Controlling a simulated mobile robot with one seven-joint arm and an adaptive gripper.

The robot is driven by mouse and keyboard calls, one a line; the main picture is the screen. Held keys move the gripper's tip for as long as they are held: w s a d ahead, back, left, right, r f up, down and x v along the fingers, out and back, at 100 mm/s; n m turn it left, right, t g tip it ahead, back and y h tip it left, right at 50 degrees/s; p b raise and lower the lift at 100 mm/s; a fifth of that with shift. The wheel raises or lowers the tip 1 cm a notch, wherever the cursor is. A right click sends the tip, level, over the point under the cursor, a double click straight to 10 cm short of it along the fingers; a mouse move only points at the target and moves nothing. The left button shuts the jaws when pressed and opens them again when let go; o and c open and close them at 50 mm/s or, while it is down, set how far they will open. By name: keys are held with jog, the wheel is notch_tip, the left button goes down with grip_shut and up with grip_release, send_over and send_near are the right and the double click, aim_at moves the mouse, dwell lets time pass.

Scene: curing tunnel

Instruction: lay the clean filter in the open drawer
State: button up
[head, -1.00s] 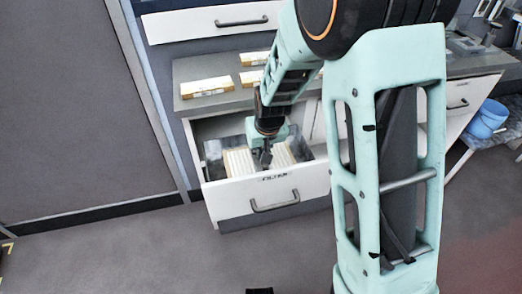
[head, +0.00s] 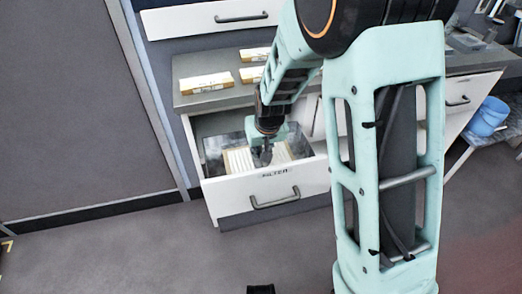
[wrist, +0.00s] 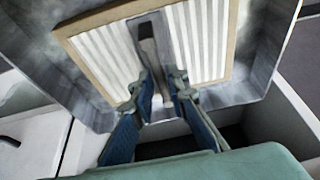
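The clean filter (head: 238,160) has white pleats and a tan frame. It lies roughly flat inside the open drawer (head: 235,190), whose front is labelled FILTER. In the wrist view the filter (wrist: 105,67) shows over a grey metal lining (wrist: 262,45), with a dark grip bar (wrist: 148,45) across its middle. My gripper (head: 266,158) points down at the filter's centre. In the wrist view my gripper's fingers (wrist: 163,90) close in on both sides of the grip bar. The filter's underside is hidden, so I cannot tell whether it touches the drawer bottom.
Yellow-and-white boxes (head: 206,85) lie on the grey counter (head: 190,102) above the drawer. A closed drawer (head: 215,21) is higher up. A blue bucket (head: 487,117) stands on a low shelf at right.

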jog(key=o, duration=0.3)
